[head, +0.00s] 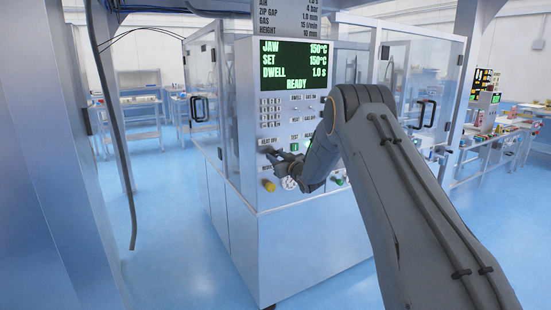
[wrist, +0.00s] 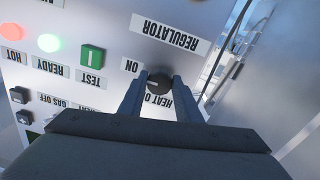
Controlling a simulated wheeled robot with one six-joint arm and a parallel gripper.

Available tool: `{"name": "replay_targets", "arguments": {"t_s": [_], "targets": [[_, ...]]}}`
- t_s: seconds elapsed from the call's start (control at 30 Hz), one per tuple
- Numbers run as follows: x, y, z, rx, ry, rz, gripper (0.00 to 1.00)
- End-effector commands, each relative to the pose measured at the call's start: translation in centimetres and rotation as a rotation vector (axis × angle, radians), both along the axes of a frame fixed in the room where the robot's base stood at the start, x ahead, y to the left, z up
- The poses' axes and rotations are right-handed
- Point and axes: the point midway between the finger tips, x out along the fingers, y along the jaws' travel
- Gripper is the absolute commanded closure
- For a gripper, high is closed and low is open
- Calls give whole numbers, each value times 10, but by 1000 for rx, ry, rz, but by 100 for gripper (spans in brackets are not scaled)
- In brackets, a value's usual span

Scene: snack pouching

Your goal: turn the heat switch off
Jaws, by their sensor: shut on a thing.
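The heat switch is a black rotary knob (wrist: 158,83) on the pale machine panel, seen in the wrist view beside an ON label and a partly covered HEAT label. My gripper (wrist: 160,79) has one finger on each side of the knob and is shut on it. The wrist view shows the panel lettering upside down. The knob's pointer direction is hard to make out. In the head view my gripper (head: 271,153) reaches the left part of the panel, just below the HEAT OFF label, and hides most of the knob.
The machine's screen (head: 293,66) reads JAW 150°C, SET 150°C, DWELL 1.0 s, READY. A green TEST button (wrist: 92,58), a lit green lamp (wrist: 49,43) and a red lamp (wrist: 14,30) are near the knob. A yellow knob (head: 268,185) sits lower on the panel.

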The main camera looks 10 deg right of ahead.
Motion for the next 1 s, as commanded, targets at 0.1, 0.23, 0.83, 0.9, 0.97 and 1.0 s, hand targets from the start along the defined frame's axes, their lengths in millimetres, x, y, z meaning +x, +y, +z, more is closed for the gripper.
{"name": "replay_targets", "arguments": {"t_s": [0.1, 0.23, 0.83, 0.9, 0.97, 1.0], "targets": [[0, 0, -1, -39, -14, 0, 92], [1, 0, -2, -112, -38, 0, 92], [1, -1, -4, -635, -208, 0, 92], [1, -1, -4, -698, -228, 0, 92], [1, -1, -3, -752, -247, 0, 92], [1, -1, -3, -788, -258, 0, 92]]}}
